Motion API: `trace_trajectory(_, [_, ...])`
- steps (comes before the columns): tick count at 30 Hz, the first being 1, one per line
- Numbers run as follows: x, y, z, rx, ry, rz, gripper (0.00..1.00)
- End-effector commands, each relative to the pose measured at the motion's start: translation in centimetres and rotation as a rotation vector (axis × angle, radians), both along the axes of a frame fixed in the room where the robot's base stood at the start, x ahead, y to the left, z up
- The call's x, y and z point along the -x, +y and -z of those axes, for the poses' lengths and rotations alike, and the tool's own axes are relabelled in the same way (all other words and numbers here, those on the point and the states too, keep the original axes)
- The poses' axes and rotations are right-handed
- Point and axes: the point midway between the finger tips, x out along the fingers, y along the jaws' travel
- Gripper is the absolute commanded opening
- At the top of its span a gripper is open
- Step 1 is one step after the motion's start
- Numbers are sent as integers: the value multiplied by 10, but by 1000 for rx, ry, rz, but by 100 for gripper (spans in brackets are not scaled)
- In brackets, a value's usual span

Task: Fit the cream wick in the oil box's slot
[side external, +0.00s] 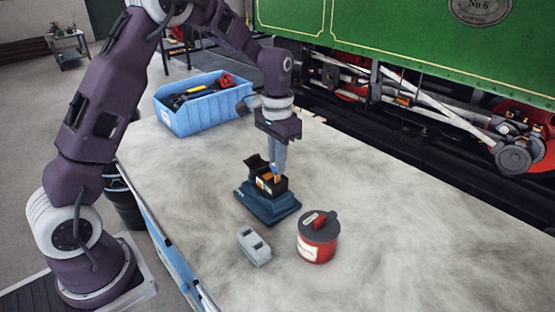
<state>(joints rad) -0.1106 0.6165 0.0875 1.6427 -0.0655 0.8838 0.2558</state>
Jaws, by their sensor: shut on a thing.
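The oil box (272,186) is a small dark open-topped box with a raised lid flap on its left and some orange inside. It sits on a blue-teal stand (268,206) near the middle of the table. My gripper (275,174) points straight down with its fingertips at the box's open top. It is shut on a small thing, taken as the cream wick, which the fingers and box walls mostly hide. The slot cannot be made out, nor whether the wick is in it or above it.
A grey block with dark openings (254,246) and a red pot with a dark lid (318,238) stand in front of the stand. A blue bin of tools (205,112) stands behind, left. The table (420,225) is clear to the right.

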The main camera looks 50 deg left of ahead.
Motion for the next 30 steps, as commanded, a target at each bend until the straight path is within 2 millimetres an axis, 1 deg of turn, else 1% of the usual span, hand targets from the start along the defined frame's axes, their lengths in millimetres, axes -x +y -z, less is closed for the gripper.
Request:
trace_trajectory(8, [0,0,0,0,0,0,0])
trace_trajectory(24, [0,0,12,0,0,0,0])
trace_trajectory(30, [0,0,12,0,0,0,0])
